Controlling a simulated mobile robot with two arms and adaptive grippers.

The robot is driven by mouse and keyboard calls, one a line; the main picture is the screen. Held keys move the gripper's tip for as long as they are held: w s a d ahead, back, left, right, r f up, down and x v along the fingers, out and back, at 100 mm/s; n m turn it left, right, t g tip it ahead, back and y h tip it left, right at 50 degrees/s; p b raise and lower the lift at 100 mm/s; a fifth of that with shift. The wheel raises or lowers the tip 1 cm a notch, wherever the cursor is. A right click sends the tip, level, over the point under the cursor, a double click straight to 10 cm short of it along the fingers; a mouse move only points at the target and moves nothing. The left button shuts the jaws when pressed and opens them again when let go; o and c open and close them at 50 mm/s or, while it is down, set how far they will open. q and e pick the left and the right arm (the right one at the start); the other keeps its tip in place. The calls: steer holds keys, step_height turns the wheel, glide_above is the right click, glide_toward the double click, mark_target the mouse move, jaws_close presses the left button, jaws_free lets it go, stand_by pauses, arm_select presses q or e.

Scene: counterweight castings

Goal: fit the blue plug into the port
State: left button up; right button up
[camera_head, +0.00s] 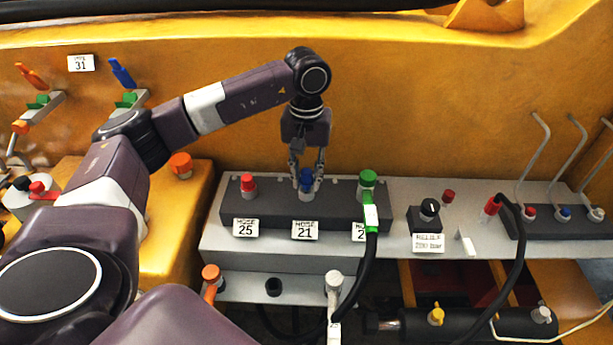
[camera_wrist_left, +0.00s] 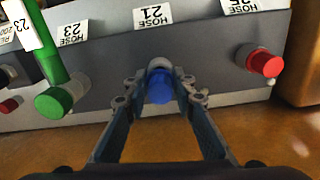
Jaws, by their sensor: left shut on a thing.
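The blue plug (camera_head: 306,175) stands upright at the middle port (camera_head: 306,194) of the dark block, behind the "HOSE 21" label (camera_head: 305,230). My left gripper (camera_head: 306,182) comes down from above and is shut on the blue plug. In the left wrist view the plug (camera_wrist_left: 160,88) sits between the fingertips of the gripper (camera_wrist_left: 160,95), against a pale metal collar (camera_wrist_left: 159,64). I cannot tell how deep it sits in the port. My right gripper is not in view.
A red cap (camera_head: 248,182) stands left on the block at "HOSE 25". A green connector (camera_head: 367,180) with a black hose stands close on the right. A dark relief knob (camera_head: 429,208) is further right. The yellow wall rises behind.

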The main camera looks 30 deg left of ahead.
mark_target(306, 172)
arm_select(q)
steer(key=shift+f+b, duration=0.35)
steer(key=shift+f, duration=0.15)
steer(key=o, duration=0.8)
steer(key=shift+o, duration=0.2)
steer(key=shift+r, duration=0.15)
step_height(306, 172, up, 12)
steer(key=shift+f, duration=0.1)
